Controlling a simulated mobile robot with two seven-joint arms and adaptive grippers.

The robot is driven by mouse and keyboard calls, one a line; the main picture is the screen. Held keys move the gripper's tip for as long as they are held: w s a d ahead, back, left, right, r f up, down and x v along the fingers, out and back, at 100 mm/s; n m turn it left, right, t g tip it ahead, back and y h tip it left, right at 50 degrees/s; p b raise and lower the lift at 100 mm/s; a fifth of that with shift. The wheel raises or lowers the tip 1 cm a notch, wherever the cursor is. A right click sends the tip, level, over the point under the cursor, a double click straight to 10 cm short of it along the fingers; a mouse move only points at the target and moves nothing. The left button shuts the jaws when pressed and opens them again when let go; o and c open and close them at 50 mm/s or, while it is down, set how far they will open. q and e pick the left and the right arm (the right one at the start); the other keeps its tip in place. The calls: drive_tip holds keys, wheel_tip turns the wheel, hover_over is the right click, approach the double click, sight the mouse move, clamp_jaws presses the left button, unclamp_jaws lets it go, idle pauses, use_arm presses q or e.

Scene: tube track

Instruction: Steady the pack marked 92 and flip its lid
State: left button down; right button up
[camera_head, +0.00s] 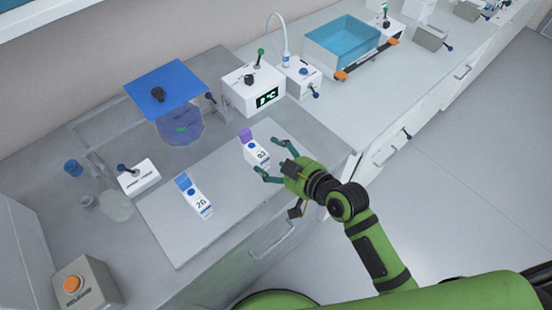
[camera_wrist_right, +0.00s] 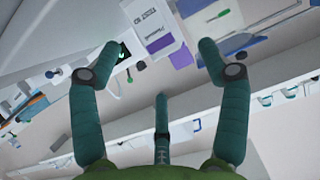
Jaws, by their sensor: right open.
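The pack with the purple lid (camera_head: 245,134) stands on the pale board on the counter. Its white body (camera_head: 256,153) has a dark two-digit number that looks like 92, though the print is small. My right gripper (camera_head: 273,164) is open at the near side of this pack, its fingers spread toward it. In the right wrist view the white pack (camera_wrist_right: 148,22) is ahead between the open fingertips, with its purple lid (camera_wrist_right: 181,57) showing. I cannot tell whether a finger touches it. My left gripper is not in view.
A second pack with a blue top (camera_head: 193,195), marked 26, stands to the left on the same board (camera_head: 165,222). A white box with a green display (camera_head: 254,92) is behind. A blue-lidded vessel (camera_head: 180,125) and an orange button box (camera_head: 84,287) are at left.

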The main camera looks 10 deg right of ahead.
sight(259, 151)
drive_tip(key=shift+p+x, duration=0.5)
drive_tip(key=shift+x, duration=2.95)
drive_tip(key=shift+r, duration=0.1)
drive_tip(key=shift+c, duration=0.5)
